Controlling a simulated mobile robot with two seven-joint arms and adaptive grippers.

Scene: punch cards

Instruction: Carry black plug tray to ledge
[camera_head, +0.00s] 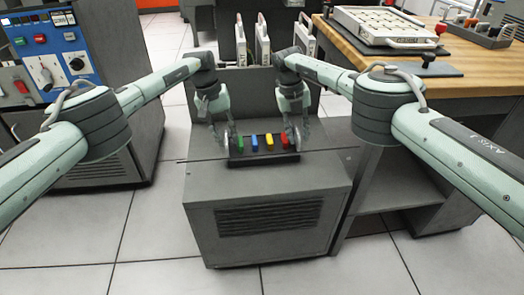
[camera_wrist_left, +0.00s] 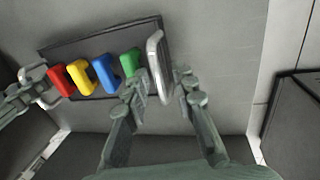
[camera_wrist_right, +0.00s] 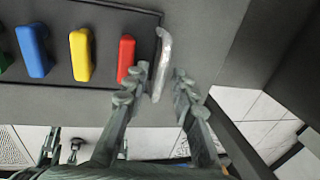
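The black plug tray (camera_head: 264,160) lies on the flat top of a grey cabinet (camera_head: 215,180). It holds a green, a blue, a yellow and a red plug in a row, and a silver handle stands at each end. My left gripper (camera_head: 226,143) is at the green end. In the left wrist view its fingers (camera_wrist_left: 161,80) are apart, one on either side of the handle (camera_wrist_left: 158,62). My right gripper (camera_head: 296,140) is at the red end. In the right wrist view its fingers (camera_wrist_right: 161,78) straddle the other handle (camera_wrist_right: 163,60), with narrow gaps visible.
A grey panel (camera_head: 258,92) rises behind the tray. A wooden table (camera_head: 455,72) stands at the right with a white tray (camera_head: 388,24) on it. A blue control panel (camera_head: 45,55) is at the left. Bare cabinet top lies in front of the tray.

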